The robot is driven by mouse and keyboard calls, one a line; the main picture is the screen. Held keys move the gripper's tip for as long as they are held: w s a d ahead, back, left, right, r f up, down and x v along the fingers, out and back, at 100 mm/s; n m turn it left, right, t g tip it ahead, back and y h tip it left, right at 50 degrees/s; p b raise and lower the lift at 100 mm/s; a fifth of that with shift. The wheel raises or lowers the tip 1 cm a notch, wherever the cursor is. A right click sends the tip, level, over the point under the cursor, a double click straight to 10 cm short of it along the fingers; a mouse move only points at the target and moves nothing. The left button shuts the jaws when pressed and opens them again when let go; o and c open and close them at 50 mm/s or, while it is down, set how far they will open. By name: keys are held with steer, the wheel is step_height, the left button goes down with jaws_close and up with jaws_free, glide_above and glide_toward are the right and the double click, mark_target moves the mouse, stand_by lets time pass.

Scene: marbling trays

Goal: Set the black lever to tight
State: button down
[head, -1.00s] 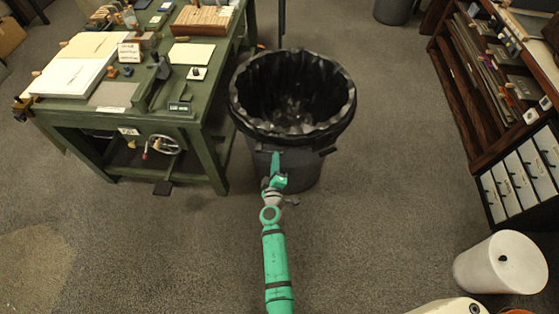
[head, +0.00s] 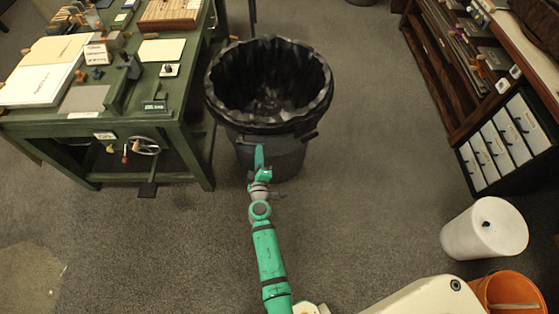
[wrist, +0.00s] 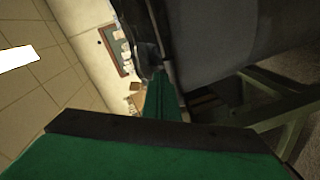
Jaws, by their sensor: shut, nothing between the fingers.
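A small black upright part (head: 130,66) stands on the green bench (head: 180,103) at the left of the head view. It may be the black lever, but it is too small to tell, and I cannot read any tight mark. My gripper (head: 259,152) is shut and empty, in front of the black-lined bin and well to the right of the bench. In the wrist view my green fingers (wrist: 163,97) are together beside the bin's dark side. No lever can be made out there.
The bin (head: 270,155) stands right of the bench. A spoked handwheel (head: 146,146) is under the bench front, with a black pedal (head: 147,190) on the floor below. A shelf unit (head: 470,150), white roll (head: 485,228) and orange bucket (head: 508,290) are at right. Middle floor is clear.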

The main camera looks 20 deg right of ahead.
steer(key=s+d+r, duration=0.1)
steer(key=s+d, duration=0.5)
steer(key=s, duration=0.1)
steer(key=shift+s+d+r, duration=0.15)
steer(key=shift+d, duration=0.1)
stand_by(0.6)
